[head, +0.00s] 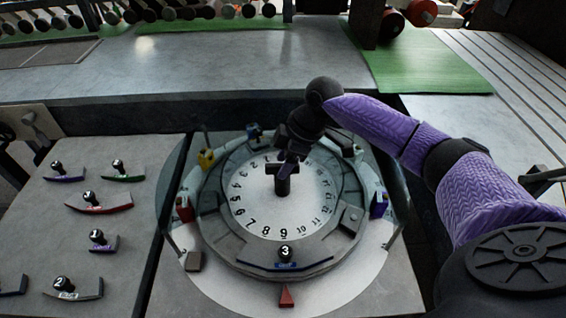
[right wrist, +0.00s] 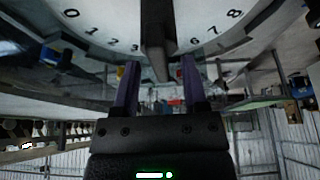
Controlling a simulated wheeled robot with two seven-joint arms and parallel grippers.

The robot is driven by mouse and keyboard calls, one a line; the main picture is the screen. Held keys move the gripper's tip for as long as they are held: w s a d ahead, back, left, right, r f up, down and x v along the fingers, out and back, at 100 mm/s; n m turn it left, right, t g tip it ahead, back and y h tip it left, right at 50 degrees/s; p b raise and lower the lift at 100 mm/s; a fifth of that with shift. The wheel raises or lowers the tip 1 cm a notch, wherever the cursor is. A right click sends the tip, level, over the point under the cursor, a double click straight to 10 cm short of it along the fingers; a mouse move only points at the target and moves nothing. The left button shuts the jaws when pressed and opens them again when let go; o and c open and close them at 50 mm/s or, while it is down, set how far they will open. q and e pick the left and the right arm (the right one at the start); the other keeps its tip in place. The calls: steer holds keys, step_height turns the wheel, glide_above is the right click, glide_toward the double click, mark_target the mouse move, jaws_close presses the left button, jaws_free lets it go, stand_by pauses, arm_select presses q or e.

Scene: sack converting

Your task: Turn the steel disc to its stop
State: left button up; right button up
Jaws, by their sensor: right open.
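The steel disc (head: 262,208), with a numbered pale face and a grey outer ring, lies in the middle of the head view. A dark T-shaped handle (head: 282,186) stands at its centre. My right gripper (head: 291,157) is over the disc at the handle, its fingers partly hidden by my wrist. In the right wrist view its two purple fingers (right wrist: 158,72) are apart, and the handle (right wrist: 156,30) shows between and beyond them. I cannot tell whether they touch it. The disc (right wrist: 95,25) fills the top of that view. My left gripper is out of view.
A black knob marked 3 (head: 285,251) on a blue curved piece sits at the disc's front, behind a red triangle (head: 287,297). Coloured blocks, such as a yellow one (head: 206,159), surround the disc. Several knobbed curved pieces lie on the left panel (head: 130,225).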

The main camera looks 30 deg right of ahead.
steer(key=shift+f, duration=0.1)
jaws_close()
stand_by(1.4)
